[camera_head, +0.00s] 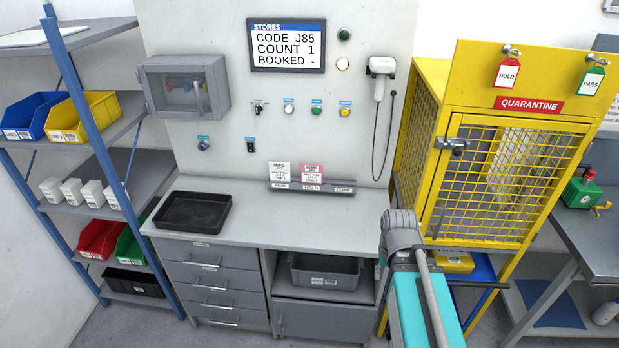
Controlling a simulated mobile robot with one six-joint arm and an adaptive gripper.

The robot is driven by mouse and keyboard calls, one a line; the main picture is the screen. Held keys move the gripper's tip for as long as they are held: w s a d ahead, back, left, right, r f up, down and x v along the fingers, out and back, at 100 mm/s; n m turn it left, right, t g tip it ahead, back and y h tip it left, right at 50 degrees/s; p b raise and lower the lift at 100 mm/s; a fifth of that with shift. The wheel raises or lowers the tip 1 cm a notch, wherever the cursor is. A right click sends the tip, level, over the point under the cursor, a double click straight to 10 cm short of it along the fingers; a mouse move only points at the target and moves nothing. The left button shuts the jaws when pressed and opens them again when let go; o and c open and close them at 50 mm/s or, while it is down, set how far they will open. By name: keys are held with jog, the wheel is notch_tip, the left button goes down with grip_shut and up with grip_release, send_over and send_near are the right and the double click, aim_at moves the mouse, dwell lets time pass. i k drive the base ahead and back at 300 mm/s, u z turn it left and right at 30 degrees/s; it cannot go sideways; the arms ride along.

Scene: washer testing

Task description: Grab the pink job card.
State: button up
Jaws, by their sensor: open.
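The pink job card (312,173) stands upright in the middle slot, marked HOLD, of a grey card rack (343,187) at the back of the bench. A white job card (280,174) stands just left of it, in the slot marked NEW. The right slot looks empty. The pink card's lower edge is hidden by the rack. Part of my arm shows at the lower right, in front of the bench's right end, apart from the card. My gripper itself does not show.
The grey bench top (270,222) is clear in front of the rack, with a black tray (193,211) at left. A corded scanner (379,75) hangs on the panel at right. A yellow quarantine cage (510,180) stands right of the bench, and a bin shelf (95,55) stands left.

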aim_at(311, 173)
jog(key=u, duration=0.05)
jog(key=i, duration=0.9)
jog(key=z, duration=0.05)
